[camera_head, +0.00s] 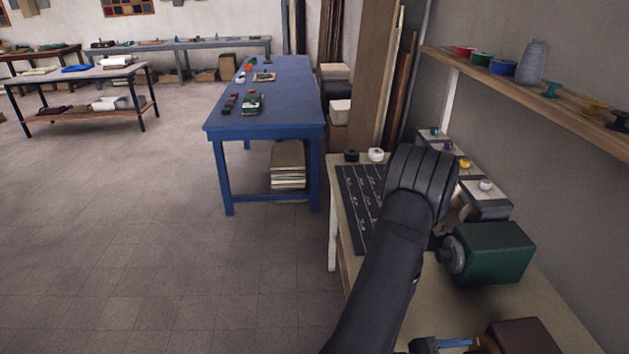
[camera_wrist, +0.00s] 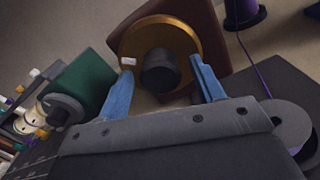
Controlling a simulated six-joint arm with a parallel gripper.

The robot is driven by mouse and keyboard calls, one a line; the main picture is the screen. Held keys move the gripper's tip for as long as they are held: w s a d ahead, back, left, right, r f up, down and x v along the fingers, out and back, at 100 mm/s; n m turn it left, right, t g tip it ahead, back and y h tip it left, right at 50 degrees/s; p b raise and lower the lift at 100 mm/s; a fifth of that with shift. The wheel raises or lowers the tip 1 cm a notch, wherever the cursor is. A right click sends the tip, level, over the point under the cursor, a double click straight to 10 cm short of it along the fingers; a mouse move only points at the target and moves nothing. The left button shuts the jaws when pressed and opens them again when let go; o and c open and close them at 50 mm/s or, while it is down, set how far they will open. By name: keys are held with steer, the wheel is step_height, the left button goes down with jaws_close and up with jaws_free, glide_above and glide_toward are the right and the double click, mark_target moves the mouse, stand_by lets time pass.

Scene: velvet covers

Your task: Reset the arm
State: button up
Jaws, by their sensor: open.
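My arm reaches over the workbench (camera_head: 550,310) at the right of the head view. My gripper (camera_wrist: 162,66) shows in the wrist view with its two blue fingers apart. Between and beyond the fingers is a brass disc (camera_wrist: 188,42) with a black knob (camera_wrist: 160,72) at its centre, on a dark brown box (camera_wrist: 213,25). The fingers appear on either side of the knob; I cannot tell whether they touch anything. Nothing is held. In the head view, the brown box (camera_head: 525,336) is at the bottom edge, and blue finger parts show beside it, partly cut off.
A green box (camera_head: 500,250) with a dark knob stands on the bench near my arm, also in the wrist view (camera_wrist: 88,80). A black marked mat (camera_head: 358,190) lies behind. A shelf (camera_head: 520,85) with spools runs along the right wall.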

steer(key=shift+d+n, duration=0.15)
steer(key=shift+n, duration=0.85)
steer(key=shift+r, duration=0.1)
steer(key=shift+r, duration=0.25)
steer(key=s+a+r+m+g+y, duration=0.85)
steer(key=s+m, duration=0.25)
steer(key=m, duration=0.4)
steer(key=w+a+r+m+t+y, duration=0.2)
steer(key=w+a+m+t+y, duration=0.1)
steer(key=a+t, duration=0.4)
steer(key=w+a+r+m+t+y, duration=0.1)
steer(key=w+a+m+t+y, duration=0.2)
steer(key=w+a+t, duration=0.3)
steer(key=a+y, duration=0.1)
steer(key=a, duration=0.3)
steer(key=shift+r+t, duration=0.35)
steer(key=shift+r, duration=0.05)
